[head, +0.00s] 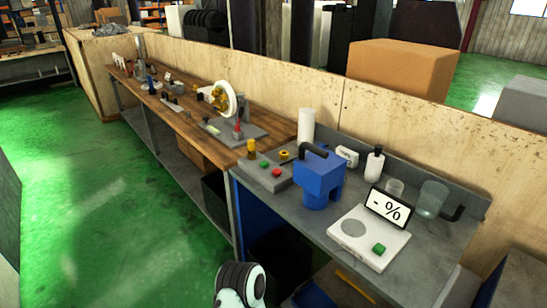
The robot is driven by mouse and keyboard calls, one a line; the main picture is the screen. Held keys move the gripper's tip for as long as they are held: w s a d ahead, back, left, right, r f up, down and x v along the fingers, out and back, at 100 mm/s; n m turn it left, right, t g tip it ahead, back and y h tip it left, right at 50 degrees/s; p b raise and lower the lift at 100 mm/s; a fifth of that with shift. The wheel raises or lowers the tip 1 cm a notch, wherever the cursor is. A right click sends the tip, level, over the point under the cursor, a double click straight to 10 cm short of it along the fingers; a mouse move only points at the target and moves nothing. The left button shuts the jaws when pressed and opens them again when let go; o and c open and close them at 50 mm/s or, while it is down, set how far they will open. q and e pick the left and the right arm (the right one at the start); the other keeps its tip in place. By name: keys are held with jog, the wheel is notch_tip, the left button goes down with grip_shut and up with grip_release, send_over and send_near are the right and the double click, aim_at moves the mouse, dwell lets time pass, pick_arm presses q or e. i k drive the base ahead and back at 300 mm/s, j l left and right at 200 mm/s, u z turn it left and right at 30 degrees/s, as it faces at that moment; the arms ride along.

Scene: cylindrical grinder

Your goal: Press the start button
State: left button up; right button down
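A grey control box (262,181) sits at the left end of the grey bench, near the corner with the wooden bench. Another green button (379,249) is on the front of a white scale whose display reads "- %". No label shows which is the start button. Neither gripper shows; only a rounded white and black part of my arm is at the bottom edge, apart from the buttons.
A blue machine (319,180) with a black handle stands right of the control box. The white scale (349,229), a white bottle (374,163) and a clear jar (431,198) are further right. The wooden bench (187,110) holds a grinding wheel (229,99). Green floor lies open at left.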

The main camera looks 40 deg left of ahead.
aim_at(264, 164)
jog(key=i+j+z, duration=0.15)
jog(key=j, duration=0.4)
jog(key=j+z, duration=0.15)
jog(key=j, duration=0.35)
jog(key=i+j, duration=0.1)
jog(key=j, duration=1.15)
jog(key=i+j, duration=0.1)
jog(key=j, duration=1.2)
jog(key=z, duration=0.05)
